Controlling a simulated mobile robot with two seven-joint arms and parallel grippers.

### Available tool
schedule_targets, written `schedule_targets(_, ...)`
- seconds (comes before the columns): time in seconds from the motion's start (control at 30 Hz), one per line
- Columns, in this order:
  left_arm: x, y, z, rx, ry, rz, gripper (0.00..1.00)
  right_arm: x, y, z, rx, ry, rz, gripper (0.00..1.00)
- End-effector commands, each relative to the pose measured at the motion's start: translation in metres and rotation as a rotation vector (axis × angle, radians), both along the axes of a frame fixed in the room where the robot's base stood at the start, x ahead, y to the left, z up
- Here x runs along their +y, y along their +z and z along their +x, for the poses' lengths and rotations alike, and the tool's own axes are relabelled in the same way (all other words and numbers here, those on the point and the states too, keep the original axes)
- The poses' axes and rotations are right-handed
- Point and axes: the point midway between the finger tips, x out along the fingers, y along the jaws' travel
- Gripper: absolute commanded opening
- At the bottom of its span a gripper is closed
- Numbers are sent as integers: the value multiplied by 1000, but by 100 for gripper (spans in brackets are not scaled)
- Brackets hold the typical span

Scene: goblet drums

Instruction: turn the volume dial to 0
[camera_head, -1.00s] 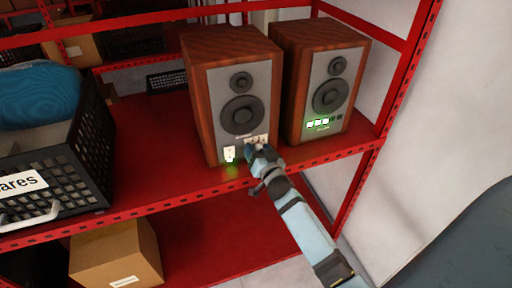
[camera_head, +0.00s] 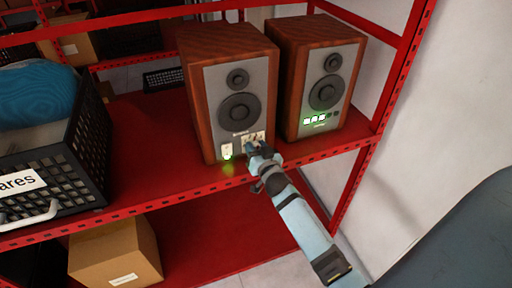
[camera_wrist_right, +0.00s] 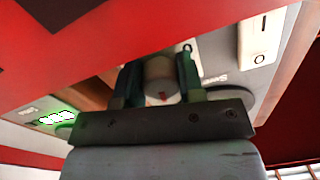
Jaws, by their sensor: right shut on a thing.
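Two wooden speakers with grey fronts stand on the red shelf: the left speaker (camera_head: 217,84) and the right speaker (camera_head: 338,88). The volume dial is low on the left speaker's front; in the head view my gripper mostly hides it. In the right wrist view the dial (camera_wrist_right: 161,80) is a pale cylinder with a small red mark. My right gripper (camera_head: 253,147) is at the lower right of that front; in the wrist view its fingers (camera_wrist_right: 160,66) are shut on the dial from both sides. My left gripper is not in view.
A white switch plate (camera_head: 227,150) with a green glow is beside the dial. The right speaker has lit green squares (camera_head: 315,119). A black crate (camera_head: 85,160) with a blue item stands left. The red shelf (camera_head: 150,150) is clear between crate and speakers. A cardboard box (camera_head: 115,252) is below.

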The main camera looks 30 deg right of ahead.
Motion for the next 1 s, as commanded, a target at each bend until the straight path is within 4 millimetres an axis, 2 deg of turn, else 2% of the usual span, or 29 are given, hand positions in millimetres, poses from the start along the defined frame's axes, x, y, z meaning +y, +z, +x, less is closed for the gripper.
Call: schedule_targets(1.0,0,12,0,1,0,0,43,-2,3,1,218,-2,-924,12)
